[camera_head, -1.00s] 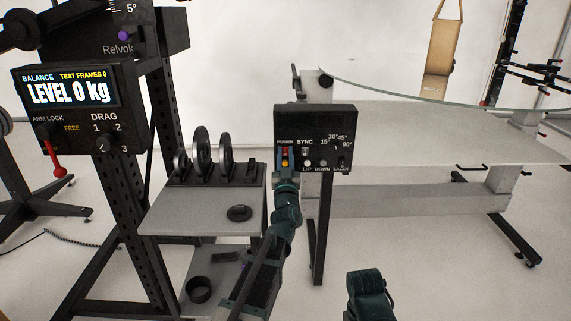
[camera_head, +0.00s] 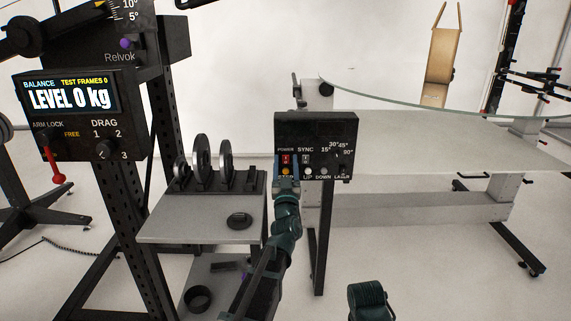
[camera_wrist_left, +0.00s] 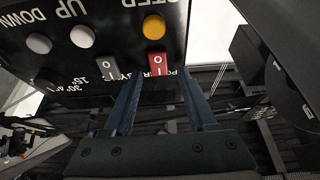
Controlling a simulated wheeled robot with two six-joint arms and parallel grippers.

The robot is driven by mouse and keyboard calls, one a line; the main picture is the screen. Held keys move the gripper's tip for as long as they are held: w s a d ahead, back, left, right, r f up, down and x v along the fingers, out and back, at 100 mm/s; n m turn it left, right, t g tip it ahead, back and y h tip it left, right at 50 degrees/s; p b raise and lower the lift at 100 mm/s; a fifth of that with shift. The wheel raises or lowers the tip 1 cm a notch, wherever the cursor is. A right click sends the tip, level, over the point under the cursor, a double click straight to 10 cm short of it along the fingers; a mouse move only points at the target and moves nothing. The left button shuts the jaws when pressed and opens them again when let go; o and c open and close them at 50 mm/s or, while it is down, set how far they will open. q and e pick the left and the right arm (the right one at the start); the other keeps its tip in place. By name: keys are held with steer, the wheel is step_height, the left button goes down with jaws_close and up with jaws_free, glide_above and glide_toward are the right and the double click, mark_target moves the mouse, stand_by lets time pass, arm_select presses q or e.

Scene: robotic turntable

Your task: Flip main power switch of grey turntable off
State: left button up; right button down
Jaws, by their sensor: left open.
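The grey turntable (camera_head: 430,135) has a black control box (camera_head: 318,130) at its left end. The red power switch (camera_head: 285,160) is on the box's left side, above the yellow STEP button (camera_head: 286,172). In the left wrist view the box is upside down; the red power switch (camera_wrist_left: 158,66), marked 0 and I, lies just ahead, between the lines of my two fingers. Which side is pressed I cannot tell. My left gripper (camera_wrist_left: 160,82) is open and empty at the box face; contact is unclear. It shows just below the switch in the head view (camera_head: 286,184).
A grey SYNC rocker (camera_wrist_left: 104,66) sits beside the power switch, with white UP and DOWN buttons (camera_head: 315,171) nearby. A small shelf (camera_head: 205,227) with black discs stands to the left, beside a dark stand with a BALANCE display (camera_head: 68,94).

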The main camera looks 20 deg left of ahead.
arm_select(q)
steer(key=b+v, duration=0.5)
steer(key=v, duration=0.8)
steer(key=shift+s, duration=0.3)
steer(key=shift+s+d+f, duration=0.1)
steer(key=shift+d+f, duration=0.05)
steer(key=shift+d, duration=0.05)
